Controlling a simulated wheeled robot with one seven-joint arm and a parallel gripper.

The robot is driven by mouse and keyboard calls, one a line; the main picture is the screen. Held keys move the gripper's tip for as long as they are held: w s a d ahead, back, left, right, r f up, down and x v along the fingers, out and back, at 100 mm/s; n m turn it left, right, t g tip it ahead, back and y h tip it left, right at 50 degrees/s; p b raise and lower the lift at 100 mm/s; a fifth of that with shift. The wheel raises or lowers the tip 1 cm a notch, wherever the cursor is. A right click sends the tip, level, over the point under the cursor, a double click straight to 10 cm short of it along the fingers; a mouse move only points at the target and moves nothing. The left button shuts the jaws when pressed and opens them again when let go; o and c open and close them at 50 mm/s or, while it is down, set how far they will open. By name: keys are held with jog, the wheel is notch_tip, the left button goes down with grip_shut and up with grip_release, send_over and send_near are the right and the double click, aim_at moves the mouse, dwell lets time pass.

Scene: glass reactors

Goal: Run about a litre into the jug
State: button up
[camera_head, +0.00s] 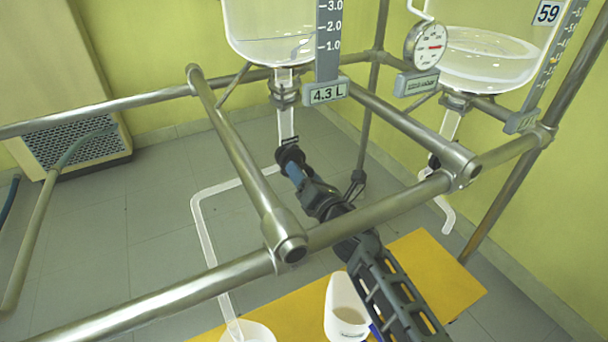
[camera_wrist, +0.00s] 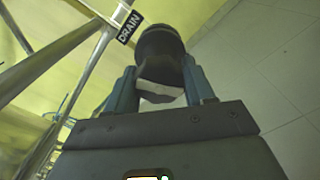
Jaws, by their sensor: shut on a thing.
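A glass vessel (camera_head: 272,30) with clear liquid hangs at the top; its scale plate reads 4.3 L (camera_head: 325,93). A glass outlet (camera_head: 286,125) drops from it to a dark drain valve (camera_head: 290,157). My gripper (camera_head: 296,172) is shut on the black valve knob, which sits between the blue fingers (camera_wrist: 160,88) in the wrist view (camera_wrist: 160,52). A clear tube (camera_head: 203,235) runs left from the valve, then down to a white round container (camera_head: 250,332), cut off by the frame. A white jug (camera_head: 346,308) stands to its right, partly behind my arm. I cannot tell whether liquid flows.
A steel pipe frame (camera_head: 230,150) crosses in front of the vessel, with my arm reaching past its bars. A second glass vessel (camera_head: 480,55) with its own outlet hangs at the right, near a dial gauge (camera_head: 427,46). A yellow platform (camera_head: 430,270) bears the containers. A DRAIN tag (camera_wrist: 129,22) shows.

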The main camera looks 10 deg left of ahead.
jog(key=m+p, duration=0.1)
jog(key=m, duration=0.4)
jog(key=m+p, duration=0.1)
jog(key=m, duration=0.4)
jog(key=shift+m+p, duration=0.35)
jog(key=shift+m, duration=0.05)
jog(key=m+p, duration=0.1)
jog(key=m, duration=0.4)
jog(key=shift+m, duration=0.3)
jog(key=m+p, duration=0.1)
jog(key=m, duration=0.4)
jog(key=shift+p, duration=0.3)
jog(key=shift+m, duration=0.4)
jog(key=o, duration=1)
